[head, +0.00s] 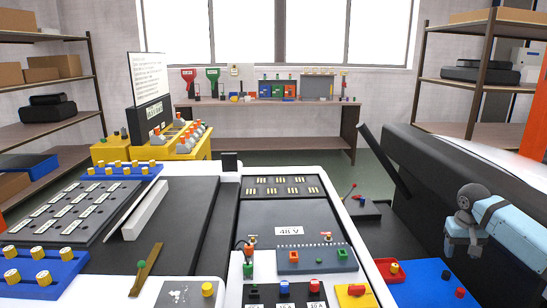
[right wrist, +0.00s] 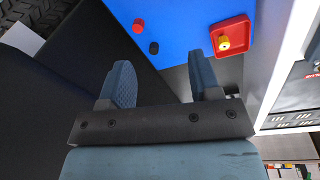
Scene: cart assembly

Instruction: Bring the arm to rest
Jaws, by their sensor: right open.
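My right arm, light blue with a dark grey joint, comes in at the right edge of the head view. Its right gripper (head: 461,250) points down above the dark floor area beside the blue mat (head: 411,288). In the right wrist view the two fingers of the gripper (right wrist: 161,72) stand apart with nothing between them. The blue mat also shows beyond the fingertips there (right wrist: 185,40). My left gripper is in neither view.
A small red tray (right wrist: 232,47) with a yellow part lies on the mat, near a red cap (right wrist: 138,26) and a black cap (right wrist: 154,48). A white-framed cart (head: 352,225) is to the left. A large dark body (head: 425,190) stands behind my arm.

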